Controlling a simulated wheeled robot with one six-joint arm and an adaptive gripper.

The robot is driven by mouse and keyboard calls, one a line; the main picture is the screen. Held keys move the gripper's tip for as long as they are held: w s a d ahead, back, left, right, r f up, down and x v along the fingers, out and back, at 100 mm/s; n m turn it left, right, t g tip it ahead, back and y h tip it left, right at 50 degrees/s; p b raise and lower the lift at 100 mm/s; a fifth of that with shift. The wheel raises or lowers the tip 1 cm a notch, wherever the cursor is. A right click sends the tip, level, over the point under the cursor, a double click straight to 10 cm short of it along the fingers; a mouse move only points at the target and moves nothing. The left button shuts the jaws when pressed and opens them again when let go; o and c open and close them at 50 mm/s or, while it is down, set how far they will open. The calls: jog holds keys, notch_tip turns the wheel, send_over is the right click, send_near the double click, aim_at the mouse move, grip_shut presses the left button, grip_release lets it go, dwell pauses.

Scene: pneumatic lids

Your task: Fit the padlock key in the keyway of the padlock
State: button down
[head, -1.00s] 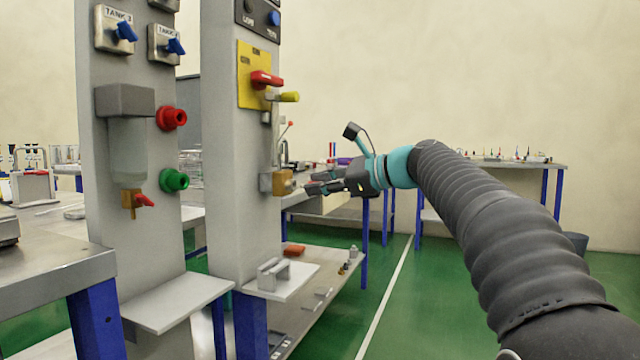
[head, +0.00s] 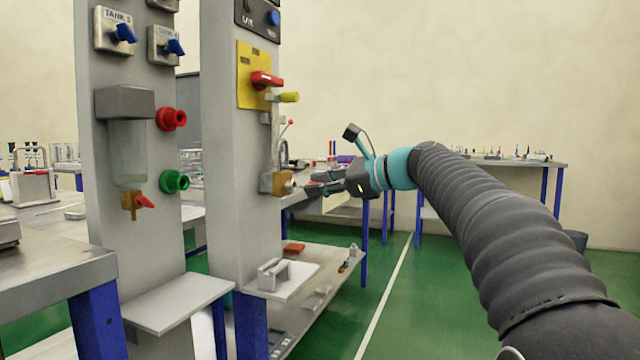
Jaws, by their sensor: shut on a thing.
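The brass-coloured padlock (head: 268,183) hangs on the right edge of the grey column, at mid height. Its shackle (head: 283,152) rises above the body. A small, pale round spot shows on the padlock's right side, facing my gripper. My gripper (head: 314,188) comes in from the right, level with the padlock, its fingers pointing left at it. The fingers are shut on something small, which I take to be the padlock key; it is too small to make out. The fingertips are very close to the padlock. I cannot tell whether the key touches it or is in the keyway.
Below, a white shelf (head: 295,279) holds a grey block (head: 273,272). A bench stands behind my gripper. The green floor to the right is open.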

jog(key=shift+w+a+p, duration=0.25)
jog(key=shift+a+p, duration=0.15)
jog(key=shift+a, duration=0.25)
jog(key=shift+w+a+p, duration=0.2)
jog(key=shift+a+p, duration=0.15)
jog(key=shift+a, duration=0.3)
dwell(0.7)
jog(key=c, duration=0.8)
grip_release()
jog(key=shift+p+v, duration=0.3)
jog(key=shift+v, duration=3.25)
jog(key=v, duration=1.2)
